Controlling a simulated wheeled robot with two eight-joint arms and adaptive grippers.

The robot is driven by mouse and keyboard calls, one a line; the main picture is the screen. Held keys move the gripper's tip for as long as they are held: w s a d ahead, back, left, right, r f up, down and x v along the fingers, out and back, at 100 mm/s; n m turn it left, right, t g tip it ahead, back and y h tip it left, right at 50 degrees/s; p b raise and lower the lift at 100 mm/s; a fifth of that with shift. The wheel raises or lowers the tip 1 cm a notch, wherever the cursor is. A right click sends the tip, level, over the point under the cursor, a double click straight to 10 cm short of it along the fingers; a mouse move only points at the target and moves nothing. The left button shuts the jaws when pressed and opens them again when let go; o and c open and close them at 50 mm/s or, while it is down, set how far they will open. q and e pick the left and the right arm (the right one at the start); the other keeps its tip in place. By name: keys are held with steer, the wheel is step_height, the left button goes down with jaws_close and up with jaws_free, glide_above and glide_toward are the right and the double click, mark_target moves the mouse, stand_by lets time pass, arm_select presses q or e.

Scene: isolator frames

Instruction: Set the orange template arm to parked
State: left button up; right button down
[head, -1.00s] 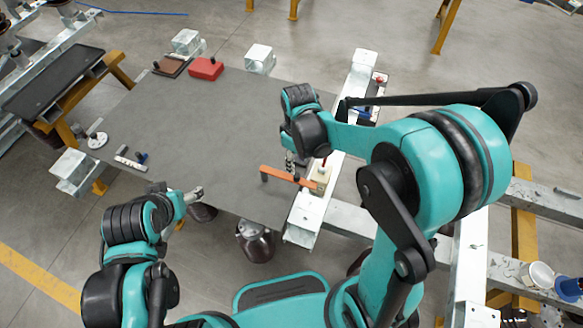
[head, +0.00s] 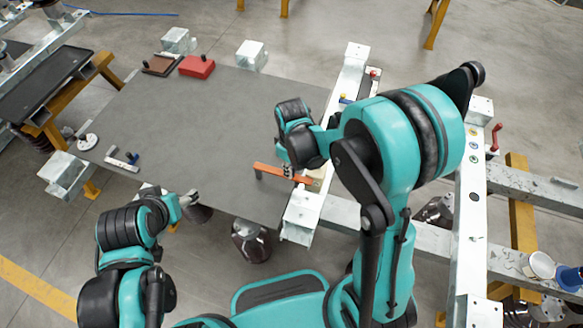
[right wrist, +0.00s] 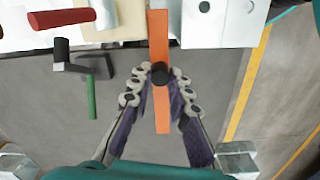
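The orange template arm (head: 270,169) lies near the right edge of the grey plate, its outer end over the grey surface. It also shows in the right wrist view (right wrist: 161,113) as an upright strip with a black knob (right wrist: 160,76) on top. My right gripper (head: 289,173) is down at the arm; in the right wrist view its fingertips (right wrist: 160,72) stand close on both sides of the knob. Whether they press on it is not clear. My left gripper (head: 194,197) is at the plate's front edge, away from the arm; its finger gap is too small to tell.
The grey plate (head: 190,130) is mostly clear. A red box (head: 197,67) and a brown block (head: 160,65) sit at its back edge. A small bracket (head: 122,160) and a white disc (head: 87,142) lie at left. A pale metal rail (head: 303,207) runs along the right side.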

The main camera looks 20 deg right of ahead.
steer(key=shift+s, duration=0.1)
steer(key=s+a+m+b, duration=0.2)
steer(key=s+a+m, duration=0.1)
steer(key=a+m, duration=1.3)
steer(key=shift+a+m+b, duration=0.35)
steer(key=shift+m, duration=0.75)
steer(key=c, duration=1.4)
jaws_free()
steer(key=shift+w+a, duration=0.1)
